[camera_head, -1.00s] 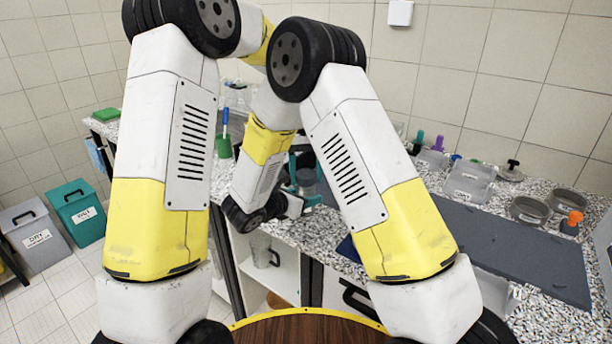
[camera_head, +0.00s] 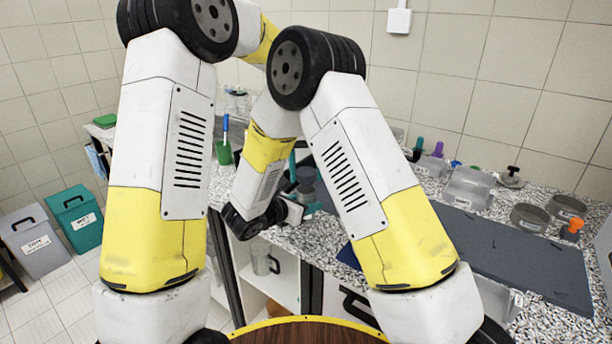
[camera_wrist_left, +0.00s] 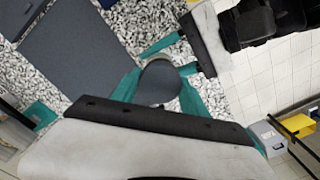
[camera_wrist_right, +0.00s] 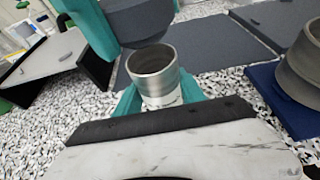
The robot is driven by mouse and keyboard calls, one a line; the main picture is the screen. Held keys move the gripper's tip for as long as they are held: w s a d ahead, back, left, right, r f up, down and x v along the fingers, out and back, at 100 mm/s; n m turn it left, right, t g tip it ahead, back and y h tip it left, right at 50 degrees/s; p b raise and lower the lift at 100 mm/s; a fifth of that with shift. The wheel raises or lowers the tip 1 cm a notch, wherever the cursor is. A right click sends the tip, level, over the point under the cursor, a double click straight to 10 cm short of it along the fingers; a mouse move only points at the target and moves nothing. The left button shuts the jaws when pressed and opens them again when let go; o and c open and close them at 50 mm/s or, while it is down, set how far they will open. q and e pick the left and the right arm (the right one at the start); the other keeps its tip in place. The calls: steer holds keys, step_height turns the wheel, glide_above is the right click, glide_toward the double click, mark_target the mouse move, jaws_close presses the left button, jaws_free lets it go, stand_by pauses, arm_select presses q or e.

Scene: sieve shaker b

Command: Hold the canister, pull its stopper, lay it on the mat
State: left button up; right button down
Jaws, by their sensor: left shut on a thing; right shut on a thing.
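My right gripper (camera_wrist_right: 158,90) is shut on a metal canister (camera_wrist_right: 152,80), which stands roughly upright between its teal fingers with its mouth open. My left gripper (camera_wrist_left: 160,86) is shut on a round dark grey stopper (camera_wrist_left: 158,78). In the right wrist view the stopper (camera_wrist_right: 142,22) is out of the canister, just above and beside its rim.
A blue mat (camera_wrist_right: 262,78) with a sieve (camera_wrist_right: 302,75) on it lies near the right gripper. Clear trays (camera_head: 468,188), round sieves (camera_head: 530,217) and an orange-topped item (camera_head: 573,226) line the counter behind the grey mat. The grey mat's visible surface is clear.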

arm_select(q)
steer(key=shift+r, duration=1.5)
arm_select(e)
steer(key=c, duration=0.6)
jaws_free()
